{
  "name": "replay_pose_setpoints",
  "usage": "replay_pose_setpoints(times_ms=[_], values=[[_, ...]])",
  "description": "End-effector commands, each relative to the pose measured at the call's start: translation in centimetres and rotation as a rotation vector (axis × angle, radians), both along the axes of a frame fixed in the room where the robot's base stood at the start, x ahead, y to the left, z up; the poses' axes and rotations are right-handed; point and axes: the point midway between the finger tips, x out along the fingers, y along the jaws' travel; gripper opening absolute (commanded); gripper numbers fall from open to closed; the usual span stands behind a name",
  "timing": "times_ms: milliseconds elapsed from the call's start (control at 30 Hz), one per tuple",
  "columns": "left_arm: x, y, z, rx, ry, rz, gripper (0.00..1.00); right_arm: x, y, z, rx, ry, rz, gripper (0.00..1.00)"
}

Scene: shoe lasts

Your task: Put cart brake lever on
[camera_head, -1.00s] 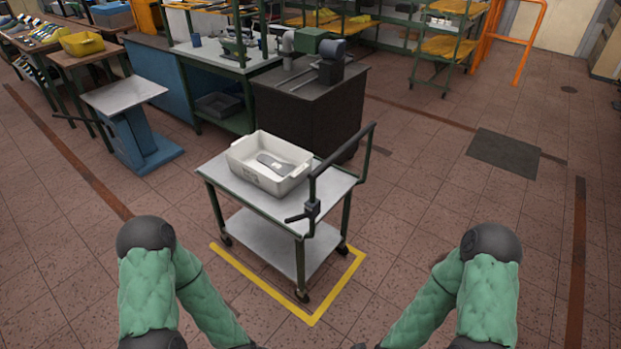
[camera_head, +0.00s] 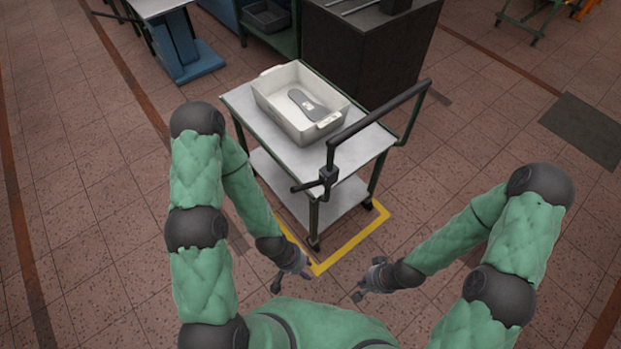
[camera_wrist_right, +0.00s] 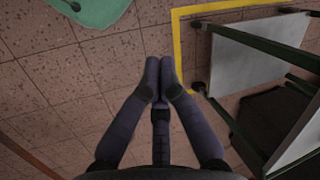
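The cart (camera_head: 243,108) has a grey top, a lower shelf, a green frame and a raised handle bar (camera_head: 380,113) along its right side. The dark brake lever (camera_head: 328,177) sits on the post at the cart's near corner, its short arm pointing left. My left gripper (camera_head: 288,281) is below and left of the lever, apart from the cart; its finger opening is too small to judge. My right gripper (camera_head: 358,296) is lower right of the cart, touching nothing. In the right wrist view its fingers (camera_wrist_right: 159,72) meet at the tips, empty.
A white bin (camera_head: 267,97) on the cart holds a grey shoe-shaped piece (camera_head: 314,107). Yellow floor tape (camera_head: 352,243) runs around the cart's near corner. A dark cabinet (camera_head: 350,50) stands close behind. Floor on both sides is open.

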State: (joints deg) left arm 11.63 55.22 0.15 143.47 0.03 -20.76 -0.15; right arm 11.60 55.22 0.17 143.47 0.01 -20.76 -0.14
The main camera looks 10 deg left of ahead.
Motion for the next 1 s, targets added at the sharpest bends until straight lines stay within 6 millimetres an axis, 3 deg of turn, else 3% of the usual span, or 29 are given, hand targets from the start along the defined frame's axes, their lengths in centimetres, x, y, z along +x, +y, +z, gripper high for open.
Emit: replay_pose_setpoints(times_ms=[167, 267, 400, 567, 700, 800, 1000], values=[[0.0, 0.0, 1.0, 0.000, -0.001, 0.000, 0.40, 2.2, 0.3, 1.9, 0.017, -0.075, 0.022, 0.00], [0.0, 0.0, 2.5, 0.000, -0.001, 0.000, 0.40, 5.3, 1.1, 5.1, 0.052, -0.185, 0.061, 0.00], [0.1, 0.0, 5.0, 0.000, -0.001, 0.000, 0.40, 10.2, 3.2, 11.8, 0.135, -0.386, 0.148, 0.00], [0.1, 0.0, 7.7, 0.000, -0.002, 0.001, 0.40, 13.9, 6.2, 20.4, 0.255, -0.591, 0.279, 0.00], [0.1, 0.0, 9.7, 0.000, -0.001, 0.000, 0.40, 15.0, 8.7, 27.2, 0.358, -0.718, 0.407, 0.00], [0.1, 0.0, 10.7, 0.000, -0.002, 0.001, 0.40, 14.8, 10.0, 30.7, 0.414, -0.772, 0.490, 0.00], [0.1, 0.0, 11.6, 0.000, -0.001, 0.000, 0.40, 14.1, 11.2, 34.1, 0.473, -0.814, 0.589, 0.00]])
